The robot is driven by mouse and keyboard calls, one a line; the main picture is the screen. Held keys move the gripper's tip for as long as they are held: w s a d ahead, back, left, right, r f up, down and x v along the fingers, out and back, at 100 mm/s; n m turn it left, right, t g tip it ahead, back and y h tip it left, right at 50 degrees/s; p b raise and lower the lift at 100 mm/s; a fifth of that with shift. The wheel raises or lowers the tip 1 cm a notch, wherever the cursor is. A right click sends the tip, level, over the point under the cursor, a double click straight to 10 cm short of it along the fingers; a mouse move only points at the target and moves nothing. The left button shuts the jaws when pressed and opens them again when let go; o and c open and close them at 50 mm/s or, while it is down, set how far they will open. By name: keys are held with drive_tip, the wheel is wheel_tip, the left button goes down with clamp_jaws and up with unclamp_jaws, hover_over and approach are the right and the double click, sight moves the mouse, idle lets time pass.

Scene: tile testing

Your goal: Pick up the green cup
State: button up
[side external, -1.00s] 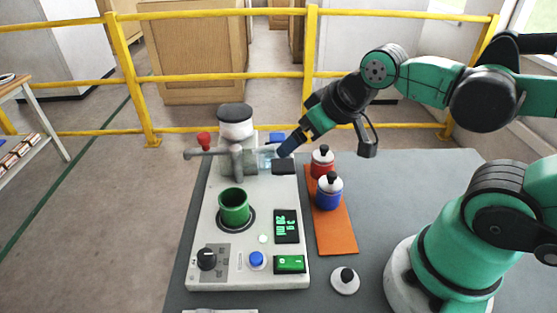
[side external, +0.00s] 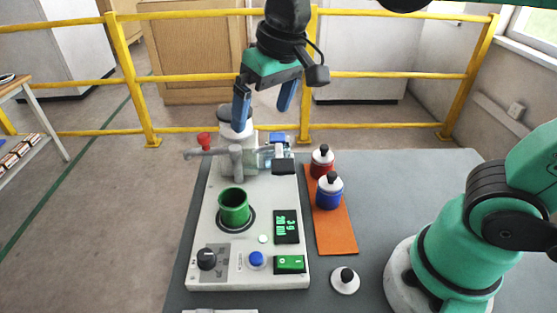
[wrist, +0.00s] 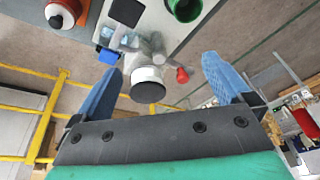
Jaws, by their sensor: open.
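The green cup (side external: 234,207) stands upright in a dark ring on the grey machine, left of the small display. It also shows at the top edge of the wrist view (wrist: 185,8), partly cut off. My gripper (side external: 262,112) has two blue fingers spread wide and pointing down. It is raised behind and above the cup, over the back end of the machine, with nothing between the fingers. In the wrist view my gripper (wrist: 165,75) has its fingers on either side of the white and black cylinder, and the cup lies beyond them.
The machine (side external: 205,225) has a white cylinder with a black top (side external: 236,127) and a red-knobbed valve (side external: 204,141) at its back. Red (side external: 322,168) and blue (side external: 329,193) lidded pots stand on an orange mat (side external: 335,235) to the right. A yellow railing (side external: 400,74) runs behind.

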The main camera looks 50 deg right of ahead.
drive_tip(key=w+a+f+g, duration=0.2)
drive_tip(key=a+g, duration=0.1)
drive_tip(key=a, duration=0.3)
hover_over(233, 203)
drive_tip(key=s+a, duration=0.1)
drive_tip(key=s, duration=0.1)
drive_tip(key=shift+h, duration=0.3)
wheel_tip(233, 203, down, 9)
drive_tip(key=shift+w+r, duration=0.15)
drive_tip(key=shift+f, duration=2.8)
drive_tip(key=shift+c, duration=0.2)
clamp_jaws()
